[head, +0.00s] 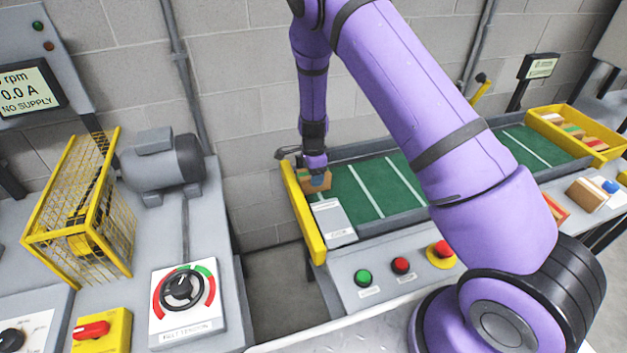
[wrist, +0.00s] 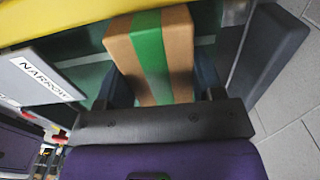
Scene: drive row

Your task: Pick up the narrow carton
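A brown carton with a green band (wrist: 152,58) lies between the two dark blue fingers of my gripper (wrist: 165,92) in the wrist view. The fingers stand close along its two sides; I cannot tell whether they press on it. In the head view the carton (head: 312,184) is at the left end of the green conveyor belt (head: 358,190), beside the yellow end stop. My gripper (head: 318,178) is down over it and hides part of it.
A yellow end stop (head: 303,215) closes off the belt's left end. A yellow tray (head: 556,123) with several cartons stands at the far right. Red and green buttons (head: 401,265) are on the front panel. A wire-guarded motor bench (head: 200,255) stands at left, across a floor gap.

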